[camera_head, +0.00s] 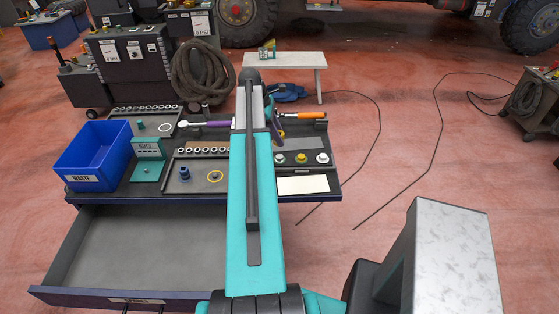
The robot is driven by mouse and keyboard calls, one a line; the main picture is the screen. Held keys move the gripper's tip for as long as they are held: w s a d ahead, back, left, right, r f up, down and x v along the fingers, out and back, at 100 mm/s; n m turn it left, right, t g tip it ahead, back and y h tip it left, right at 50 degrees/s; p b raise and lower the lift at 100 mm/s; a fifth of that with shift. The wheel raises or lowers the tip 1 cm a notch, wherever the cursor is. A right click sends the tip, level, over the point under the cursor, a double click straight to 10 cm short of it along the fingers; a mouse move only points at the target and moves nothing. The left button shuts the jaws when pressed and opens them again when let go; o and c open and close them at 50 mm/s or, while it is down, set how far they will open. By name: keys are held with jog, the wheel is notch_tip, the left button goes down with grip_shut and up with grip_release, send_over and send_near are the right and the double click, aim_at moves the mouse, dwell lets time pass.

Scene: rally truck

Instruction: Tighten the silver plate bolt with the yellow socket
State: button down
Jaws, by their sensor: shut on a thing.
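My teal arm reaches forward over the workbench. My gripper (276,126) is at its far end, mostly hidden behind the arm. It appears shut on an orange-handled tool (303,115), whose handle sticks out to the right. The grip itself is hidden. Three small round pieces stand in a row on the right side of the bench: a silver one (279,157), a yellow one (301,158) and a whitish one (322,158). They are too small to tell whether they are sockets or bolts. They lie below and right of my gripper in the picture.
A blue waste bin (95,157) and a green card stand (149,160) are on the bench's left. A purple-handled tool (206,124) lies behind several sockets (203,150). An open drawer (135,245) juts toward me. A galvanized block (448,255) stands close at right. Cables cross the floor.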

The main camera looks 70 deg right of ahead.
jog(key=shift+s+a+r, duration=0.1)
jog(key=shift+a+r, duration=0.45)
jog(key=shift+a, duration=0.35)
jog(key=shift+s+a+r, duration=0.1)
jog(key=shift+a+r, duration=0.45)
jog(key=shift+a, duration=0.35)
